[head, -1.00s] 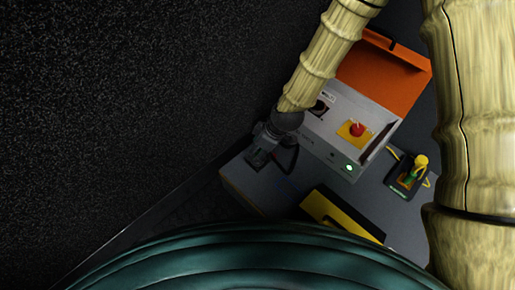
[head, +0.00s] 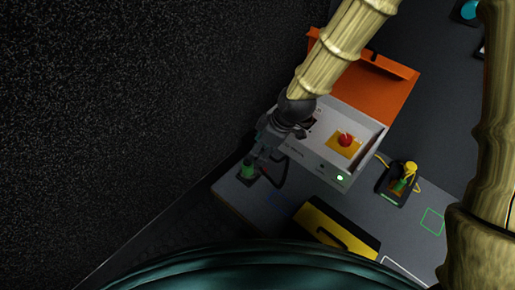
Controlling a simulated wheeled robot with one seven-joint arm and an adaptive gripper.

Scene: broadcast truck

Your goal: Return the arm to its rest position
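My arm comes down from the top in the head view and ends in my dark gripper (head: 264,150). The gripper is left of the grey box, over the table's left part. Its fingers are small and dark, and I cannot tell whether they are open or shut. A small green and black item (head: 247,170) shows just below the fingertips. I cannot tell whether they touch it.
A grey box (head: 325,168) with a red button (head: 346,140) and raised orange lid (head: 365,75) stands beside the gripper. A yellow-and-black case (head: 335,228) and a black holder with a yellow-topped piece (head: 408,172) share the grey table (head: 398,228).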

